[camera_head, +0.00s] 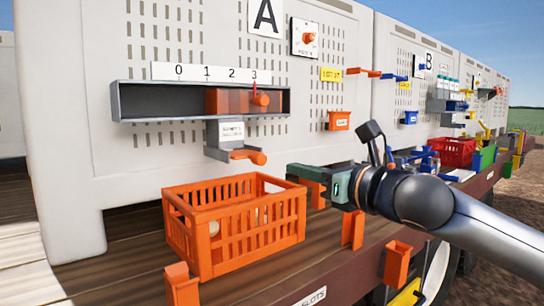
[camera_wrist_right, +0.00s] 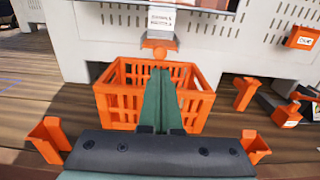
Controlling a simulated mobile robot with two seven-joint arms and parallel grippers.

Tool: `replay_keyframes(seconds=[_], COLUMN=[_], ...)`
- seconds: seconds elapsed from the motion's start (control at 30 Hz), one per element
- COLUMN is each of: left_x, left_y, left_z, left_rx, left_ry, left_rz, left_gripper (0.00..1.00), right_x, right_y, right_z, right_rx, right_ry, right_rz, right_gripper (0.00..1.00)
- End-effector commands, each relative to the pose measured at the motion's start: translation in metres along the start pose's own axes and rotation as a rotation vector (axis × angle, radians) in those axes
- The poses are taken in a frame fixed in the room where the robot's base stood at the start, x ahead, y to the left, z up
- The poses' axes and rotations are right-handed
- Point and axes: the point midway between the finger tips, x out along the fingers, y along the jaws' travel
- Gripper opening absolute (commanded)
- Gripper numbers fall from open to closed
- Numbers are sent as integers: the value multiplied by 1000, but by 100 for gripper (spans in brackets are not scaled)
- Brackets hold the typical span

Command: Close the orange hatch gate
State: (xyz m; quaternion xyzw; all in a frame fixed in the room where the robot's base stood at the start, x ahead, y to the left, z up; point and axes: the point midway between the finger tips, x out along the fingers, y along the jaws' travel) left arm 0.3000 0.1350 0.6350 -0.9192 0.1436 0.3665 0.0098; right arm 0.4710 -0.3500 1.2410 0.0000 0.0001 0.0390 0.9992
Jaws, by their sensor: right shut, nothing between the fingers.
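A grey hatch chute (camera_head: 225,133) with a small white label hangs on the pale wall panel. An orange gate piece with a round knob (camera_head: 258,158) sticks out at its lower end. The knob also shows at the top of the right wrist view (camera_wrist_right: 160,53). My right gripper (camera_head: 292,171) is shut and empty, in front of the panel, lower and to the right of the knob, apart from it. Its green fingers (camera_wrist_right: 162,72) lie together in the wrist view, pointing toward the hatch. I cannot tell how far open the gate is. My left gripper is out of view.
An orange crate (camera_head: 236,247) with pale round items stands on the wooden deck below the hatch. Orange post brackets (camera_head: 397,262) line the deck edge. Above is a grey channel (camera_head: 155,100) with an orange block and knob under numbers 0 to 3.

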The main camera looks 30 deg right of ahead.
Motion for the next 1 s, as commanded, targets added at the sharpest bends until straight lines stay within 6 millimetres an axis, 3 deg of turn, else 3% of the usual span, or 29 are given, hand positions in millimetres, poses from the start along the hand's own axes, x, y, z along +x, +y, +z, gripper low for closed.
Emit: replay_keyframes(seconds=[0.27, 0.6, 1.0], left_x=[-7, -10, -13], left_y=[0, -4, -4], left_z=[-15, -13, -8], left_rx=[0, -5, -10], left_ry=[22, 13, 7], left_rz=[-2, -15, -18], left_gripper=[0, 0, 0], right_x=[30, 69, 84], right_y=[1, 1, 0], right_z=[2, 1, 0], right_rx=[6, 4, -1], right_ry=[-2, -1, 0], right_rz=[3, 2, 0], right_gripper=[0, 0, 0])
